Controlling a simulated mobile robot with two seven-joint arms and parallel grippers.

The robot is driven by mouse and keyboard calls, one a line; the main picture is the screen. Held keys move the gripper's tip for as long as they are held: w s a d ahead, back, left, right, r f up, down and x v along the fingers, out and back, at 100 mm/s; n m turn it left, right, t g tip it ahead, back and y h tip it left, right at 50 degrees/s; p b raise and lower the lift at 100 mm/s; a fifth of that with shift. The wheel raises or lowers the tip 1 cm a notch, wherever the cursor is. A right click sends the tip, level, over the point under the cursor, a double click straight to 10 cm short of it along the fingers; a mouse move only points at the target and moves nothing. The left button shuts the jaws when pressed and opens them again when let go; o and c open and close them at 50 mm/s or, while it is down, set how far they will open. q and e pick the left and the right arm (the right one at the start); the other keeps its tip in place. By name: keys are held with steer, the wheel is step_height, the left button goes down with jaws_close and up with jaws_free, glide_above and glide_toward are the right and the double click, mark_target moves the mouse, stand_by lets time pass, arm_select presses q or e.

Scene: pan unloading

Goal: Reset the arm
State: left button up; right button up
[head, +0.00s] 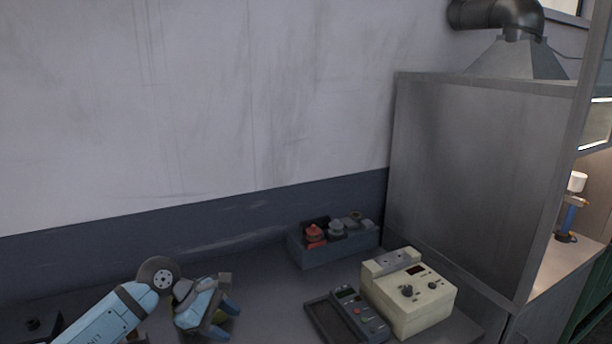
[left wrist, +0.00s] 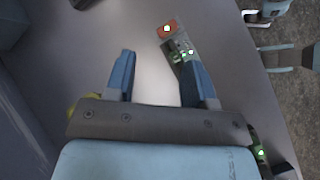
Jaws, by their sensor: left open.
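My left gripper (head: 230,320) is at the bottom left of the head view, low over the grey worktop (head: 150,270). Its two blue fingers are apart. In the left wrist view the open left gripper (left wrist: 156,62) has nothing between its fingertips but bare worktop. A small yellow-green thing (left wrist: 86,102) shows partly behind the gripper body; I cannot tell what it is. I do not see my right gripper in the head view.
A cream device with knobs (head: 410,300), a dark handheld meter (head: 358,314) and a tray (head: 322,320) lie right of the gripper. A grey box of red and grey items (head: 320,254) stands behind. A metal cabinet (head: 480,170) closes off the right.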

arm_select(q)
steer(key=s+d+r+n+t+h, duration=0.2)
steer(key=s+d+r+n+h, duration=0.2)
steer(key=d+h, duration=0.25)
step_height(320, 180, up, 6)
steer(key=s+n+t+h, duration=0.3)
steer(key=n+t, duration=0.7)
steer(key=n, duration=0.3)
steer(key=s+a+f+n+t+y, duration=0.15)
steer(key=a+f+n+y, duration=0.35)
steer(key=n, duration=0.5)
steer(key=s+a+f+n+y, duration=0.25)
steer(key=a+n+y, duration=0.35)
steer(key=n, duration=0.4)
steer(key=s+a+f+n+t+y, duration=0.1)
steer(key=s+a+f+n+y, duration=0.25)
steer(key=n+y, duration=0.55)
steer(key=s+a+f+n+g+h, duration=0.1)
steer(key=s+f+n+g, duration=0.45)
steer(key=s, duration=0.45)
steer(key=s+a+f+n+g+h, duration=0.1)
steer(key=s+f+n+g+h, duration=0.1)
steer(key=s+f+n+g, duration=0.45)
steer(key=w+d+f+m+t+h+p, duration=0.2)
steer(key=d+f+m+t+p, duration=0.1)
steer(key=d+f+t, duration=0.3)
steer(key=shift+w+d+f+t+p, duration=0.2)
steer(key=shift+d+f+t+p, duration=0.35)
steer(key=shift+f, duration=0.6)
